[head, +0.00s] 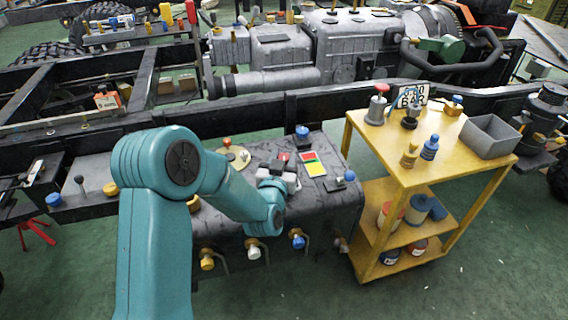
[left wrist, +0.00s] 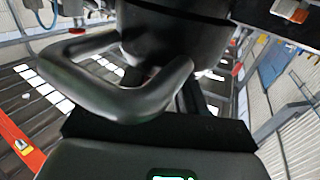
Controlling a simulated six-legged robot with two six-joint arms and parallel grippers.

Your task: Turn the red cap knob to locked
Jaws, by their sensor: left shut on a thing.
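My left arm reaches over the dark tank (head: 325,205), and its gripper (head: 281,166) is at the tank's top. A small red part, which looks like the red cap knob (head: 283,156), shows right at the fingertips. The gripper is shut on it and hides most of it, so its turn and any locked mark cannot be read. In the left wrist view, the dark curved fingers (left wrist: 160,85) close in front of a black round body, and the grip itself is unclear. My right gripper is not in view.
A red-topped knob (head: 227,142) stands on a pale disc to the left. A red, yellow and green card (head: 313,165) and a blue knob (head: 302,132) are close on the right. A yellow cart (head: 465,147) stands further right. Coloured valves (head: 254,250) line the tank's front.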

